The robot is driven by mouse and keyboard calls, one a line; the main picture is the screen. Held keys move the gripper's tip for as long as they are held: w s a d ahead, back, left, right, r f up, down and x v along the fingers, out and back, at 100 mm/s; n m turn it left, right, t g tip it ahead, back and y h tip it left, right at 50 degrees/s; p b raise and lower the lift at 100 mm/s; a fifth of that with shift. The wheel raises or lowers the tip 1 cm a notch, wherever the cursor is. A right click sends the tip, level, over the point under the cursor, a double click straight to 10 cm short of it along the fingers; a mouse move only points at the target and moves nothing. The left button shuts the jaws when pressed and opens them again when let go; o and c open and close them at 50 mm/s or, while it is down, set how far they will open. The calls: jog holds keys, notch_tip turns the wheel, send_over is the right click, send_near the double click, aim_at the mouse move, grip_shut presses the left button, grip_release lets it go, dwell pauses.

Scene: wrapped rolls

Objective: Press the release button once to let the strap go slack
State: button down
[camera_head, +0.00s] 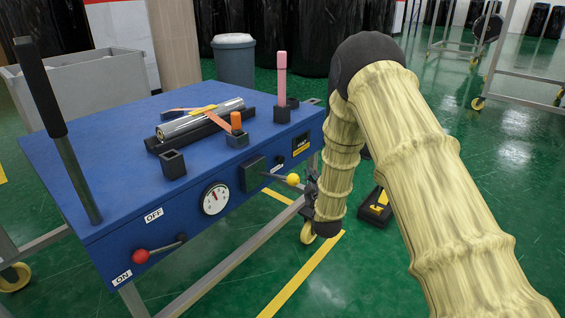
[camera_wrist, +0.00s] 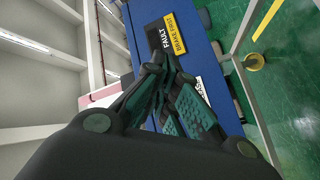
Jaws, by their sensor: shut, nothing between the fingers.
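A silver wrapped roll (camera_head: 200,118) lies in a black cradle on top of the blue bench (camera_head: 110,118). An orange strap (camera_head: 219,121) crosses it; I cannot tell how taut it is. A small dark fitting (camera_head: 280,160) shows on the bench's front face near the right end; I cannot tell whether it is the release button. My gripper (camera_head: 312,188) is just off that right end, largely hidden by my arm. In the wrist view my gripper (camera_wrist: 158,62) is shut and empty, its tips near or over the black FAULT label (camera_wrist: 153,36). Contact cannot be told.
A red-knobbed lever (camera_head: 141,256) by ON and OFF labels, a gauge (camera_head: 215,199) and a yellow-knobbed lever (camera_head: 292,180) stick out in front. A tall black-gripped lever (camera_head: 57,130) rises at left.

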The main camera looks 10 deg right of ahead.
aim_at(284, 158)
jog(key=w+a+b, duration=0.1)
jog(key=w+a, duration=0.4)
jog(key=w, duration=0.1)
jog(key=shift+w+a+b, duration=0.2)
jog(key=shift+w+b, duration=0.1)
jog(key=shift+w, duration=0.1)
jog(key=shift+w+a, duration=0.1)
jog(key=shift+w, duration=0.05)
dwell(1.4)
jog(key=shift+w+a, duration=0.15)
jog(key=shift+w, duration=0.05)
jog(key=shift+w+a, duration=0.3)
jog(key=shift+w, duration=0.1)
dwell(1.1)
jog(key=shift+w+a+r, duration=0.5)
jog(key=shift+a+r, duration=0.15)
dwell(1.3)
jog(key=shift+s+d+f+p, duration=0.2)
jog(key=shift+s+p, duration=0.1)
jog(key=shift+p, duration=0.15)
jog(key=shift+s+d+f, duration=0.25)
jog(key=shift+s+d, duration=0.35)
jog(key=shift+d, duration=0.2)
jog(key=shift+s+d+f+p, duration=0.1)
jog(key=shift+s+d+p, duration=0.3)
jog(key=shift+s+d, duration=0.5)
jog(key=shift+s+d+p, duration=0.4)
jog(key=shift+s+d, duration=0.15)
jog(key=shift+s, duration=0.5)
